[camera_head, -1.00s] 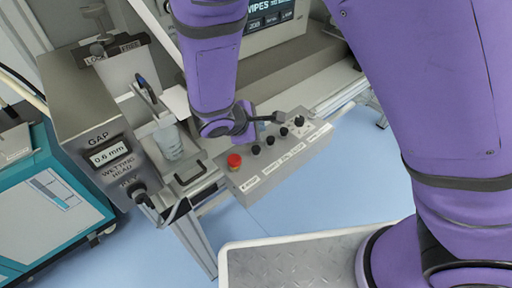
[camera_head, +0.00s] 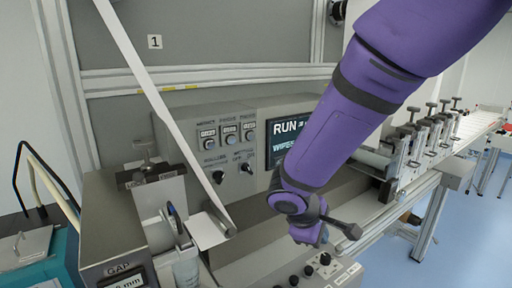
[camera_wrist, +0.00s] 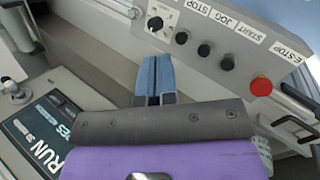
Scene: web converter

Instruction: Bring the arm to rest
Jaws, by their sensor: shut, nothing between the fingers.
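My purple arm (camera_head: 335,120) reaches down from the upper right in the head view, in front of the machine's screen. Its end hangs above the button box (camera_head: 325,268). In the wrist view my gripper (camera_wrist: 155,62) has its two blue fingers together, with nothing between them. The fingers show apart from the button box (camera_wrist: 220,40), which carries a red stop button (camera_wrist: 261,86) and several black knobs.
The RUN screen (camera_head: 290,132) and control panel (camera_head: 228,135) stand behind the arm. A white web strip (camera_head: 160,105) slants down at left. The gap unit (camera_head: 115,225) is at lower left.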

